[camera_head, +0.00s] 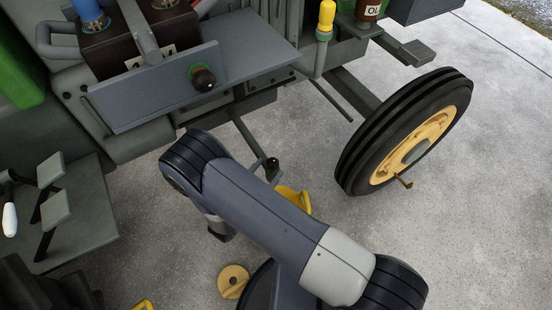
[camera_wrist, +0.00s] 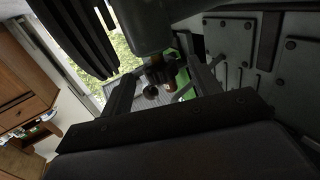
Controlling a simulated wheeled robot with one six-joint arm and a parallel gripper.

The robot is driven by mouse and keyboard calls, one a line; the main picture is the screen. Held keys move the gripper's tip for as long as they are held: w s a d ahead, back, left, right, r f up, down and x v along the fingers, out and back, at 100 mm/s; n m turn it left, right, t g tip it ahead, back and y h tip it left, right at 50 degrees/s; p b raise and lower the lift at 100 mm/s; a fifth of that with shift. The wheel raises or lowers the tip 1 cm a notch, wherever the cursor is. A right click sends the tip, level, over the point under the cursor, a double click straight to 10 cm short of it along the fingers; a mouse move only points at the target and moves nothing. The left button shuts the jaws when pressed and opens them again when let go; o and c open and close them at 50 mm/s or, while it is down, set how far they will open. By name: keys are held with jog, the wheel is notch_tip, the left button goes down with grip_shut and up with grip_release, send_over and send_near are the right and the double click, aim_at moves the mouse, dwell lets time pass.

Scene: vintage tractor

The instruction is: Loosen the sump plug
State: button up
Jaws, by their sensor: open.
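In the wrist view my gripper (camera_wrist: 158,78) is open, its two dark fingers pointing up the picture beneath the tractor. A small brownish fitting (camera_wrist: 162,71), which may be the sump plug, shows between and beyond the fingertips, below a dark rounded part (camera_wrist: 150,25). In the head view my arm (camera_head: 265,215) reaches toward the tractor's side and the gripper is hidden. The sump plug cannot be made out there.
The tractor's front wheel (camera_head: 410,130) stands at right. Pedals (camera_head: 52,190) are at left. A yellow disc (camera_head: 233,281) lies low in the picture. Concrete (camera_head: 480,200) is clear at right.

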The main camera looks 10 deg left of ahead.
aim_at(268, 162)
jog(key=shift+x, duration=2.6)
jog(key=shift+c, duration=0.2)
jog(key=c, duration=1)
jog(key=shift+o, duration=0.2)
jog(key=shift+n+t+y+b, duration=0.3)
jog(key=shift+n+y+b, duration=0.1)
jog(key=shift+y, duration=0.2)
